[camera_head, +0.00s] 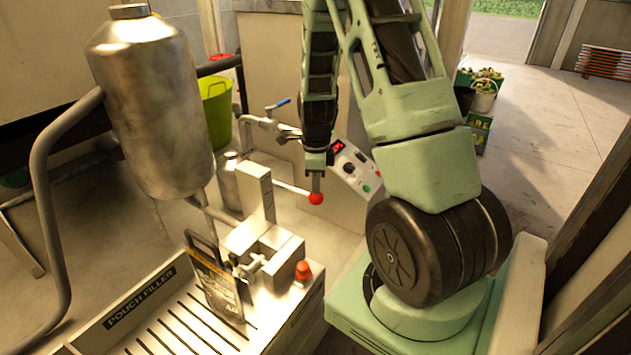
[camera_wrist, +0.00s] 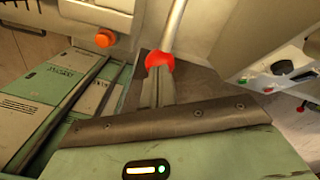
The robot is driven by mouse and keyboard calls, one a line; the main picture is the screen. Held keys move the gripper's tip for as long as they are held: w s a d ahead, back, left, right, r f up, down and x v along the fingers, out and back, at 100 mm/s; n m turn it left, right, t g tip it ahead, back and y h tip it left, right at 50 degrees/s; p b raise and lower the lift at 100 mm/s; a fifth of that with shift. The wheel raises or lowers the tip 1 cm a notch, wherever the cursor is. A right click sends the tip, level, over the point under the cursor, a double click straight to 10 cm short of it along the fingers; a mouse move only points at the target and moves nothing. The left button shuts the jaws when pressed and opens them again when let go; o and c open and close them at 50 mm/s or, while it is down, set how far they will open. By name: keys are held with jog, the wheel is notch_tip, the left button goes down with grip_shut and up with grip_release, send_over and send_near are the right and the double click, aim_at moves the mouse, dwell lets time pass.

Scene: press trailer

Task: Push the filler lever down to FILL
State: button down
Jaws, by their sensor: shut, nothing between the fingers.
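The filler lever (camera_head: 292,188) is a pale rod with a red ball knob (camera_head: 316,198) at its right end. It reaches out from the pouch filler (camera_head: 262,245). My gripper (camera_head: 316,184) points down with its fingers shut, right at the red knob. In the wrist view the red knob (camera_wrist: 159,60) sits at the tips of my gripper (camera_wrist: 157,88), with the rod (camera_wrist: 173,25) running up from it. The fingertips appear to touch the knob, but nothing is held between them. A pouch (camera_head: 214,280) stands upright at the filler's front. No FILL mark is readable.
A large metal tank (camera_head: 152,105) stands at the left above a slotted drip tray (camera_head: 170,325). An orange button (camera_head: 303,271) is on the filler's right corner. A control panel (camera_head: 355,168) stands behind my gripper. A yellow-green bucket (camera_head: 217,115) is farther back.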

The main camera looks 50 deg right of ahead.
jog(key=shift+f, duration=0.4)
jog(key=shift+r, duration=0.1)
notch_tip(320, 180, up, 10)
jog(key=p, duration=0.8)
jog(key=shift+p, duration=0.35)
